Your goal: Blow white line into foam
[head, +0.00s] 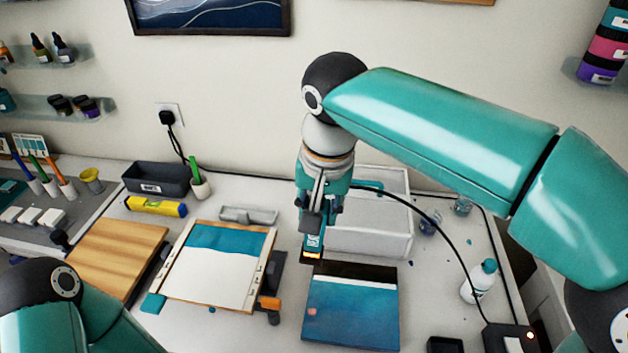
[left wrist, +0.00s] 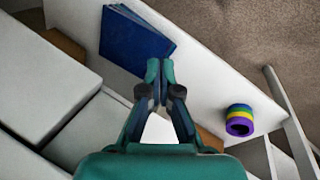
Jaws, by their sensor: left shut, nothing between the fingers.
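A panel with blue resin (head: 350,312) lies on the table in the head view. A white line (head: 355,279) crosses it near its far edge, between a dark brown strip and the blue area. My right gripper (head: 320,205) points down and is shut on a teal corded hot-air tool (head: 313,241). The tool's orange-lit nozzle (head: 311,257) is over the panel's far left corner, near the line's left end; the exact gap cannot be told. My left gripper (left wrist: 160,72) is shut and empty in the left wrist view, away from the panel; the head view shows only its arm.
A white bin (head: 370,238) stands behind the panel. A tilted board with teal and white areas (head: 215,265) is at left. A white bottle (head: 478,282) and a black box (head: 510,338) are at right; a black cord arcs between box and tool.

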